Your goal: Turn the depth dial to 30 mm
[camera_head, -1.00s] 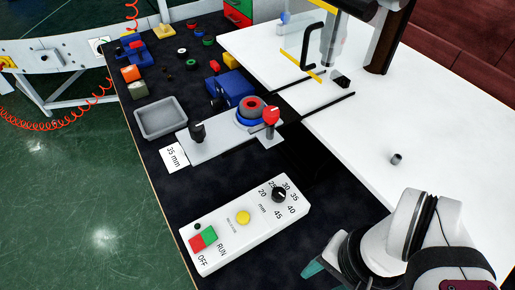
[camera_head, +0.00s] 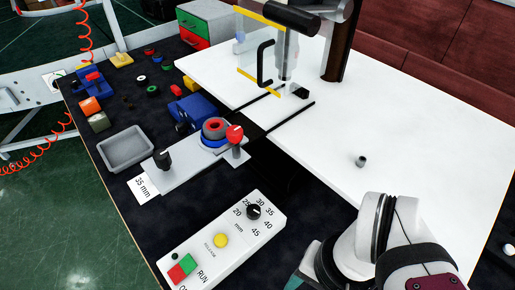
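The depth dial (camera_head: 253,212) is a black knob on the white control panel (camera_head: 197,247), with a scale printed around it from 20 to 45 mm. Its pointer is too small to read surely. The panel also carries a yellow button (camera_head: 221,241) and green and red RUN/OFF buttons (camera_head: 182,266). My arm enters at the bottom right, to the right of the panel. Of my gripper, only a teal bit (camera_head: 296,281) shows at the bottom edge, apart from the dial. Its fingertips are out of frame, so its opening is hidden.
A card reading "35 mm" (camera_head: 143,188) lies by a grey plate with a black knob (camera_head: 164,160) and a red knob (camera_head: 235,135). A grey tray (camera_head: 126,165) is left. A small grey cylinder (camera_head: 361,161) stands on the white table (camera_head: 400,140), which is mostly clear.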

